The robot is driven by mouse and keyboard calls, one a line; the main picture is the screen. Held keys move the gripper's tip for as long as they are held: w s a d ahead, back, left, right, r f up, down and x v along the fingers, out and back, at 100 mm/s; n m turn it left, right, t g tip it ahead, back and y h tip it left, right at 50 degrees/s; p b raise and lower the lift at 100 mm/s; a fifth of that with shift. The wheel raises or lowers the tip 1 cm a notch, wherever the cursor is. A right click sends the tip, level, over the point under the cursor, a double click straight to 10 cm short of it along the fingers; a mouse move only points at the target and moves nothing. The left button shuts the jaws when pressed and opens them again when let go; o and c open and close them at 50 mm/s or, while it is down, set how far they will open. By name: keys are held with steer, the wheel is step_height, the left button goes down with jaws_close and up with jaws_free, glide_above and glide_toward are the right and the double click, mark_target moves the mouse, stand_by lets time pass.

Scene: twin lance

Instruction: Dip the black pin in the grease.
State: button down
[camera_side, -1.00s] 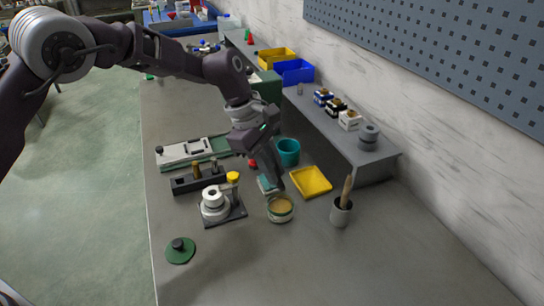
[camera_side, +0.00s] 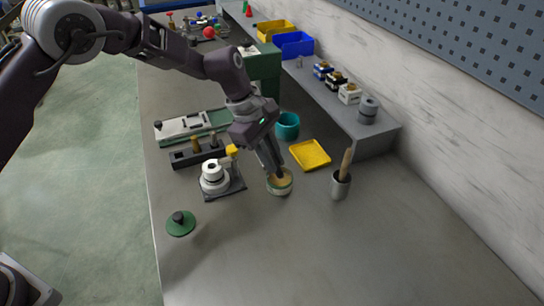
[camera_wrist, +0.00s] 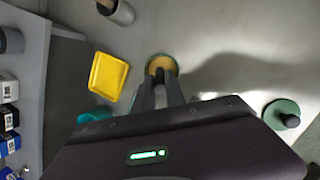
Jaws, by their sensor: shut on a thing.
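The grease tin (camera_side: 281,188), a low round pot with tan grease inside, stands on the bench in the side view. It also shows in the wrist view (camera_wrist: 160,60) straight beyond the fingertips. My gripper (camera_side: 276,168) points down over the tin, its fingertips at the opening; in the wrist view (camera_wrist: 160,90) the fingers are close together. They are shut on the black pin (camera_wrist: 159,73), whose dark end shows between the fingertips against the grease. I cannot tell whether the pin's tip touches the grease.
A white round fixture (camera_side: 213,176) and a dark block with upright pins (camera_side: 190,156) stand left of the tin. A yellow tray (camera_side: 310,155), a teal cup (camera_side: 287,126) and a grey pot with a wooden handle (camera_side: 340,188) are near.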

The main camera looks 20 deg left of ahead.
steer(key=shift+f, duration=0.6)
stand_by(1.0)
steer(key=shift+r, duration=3.55)
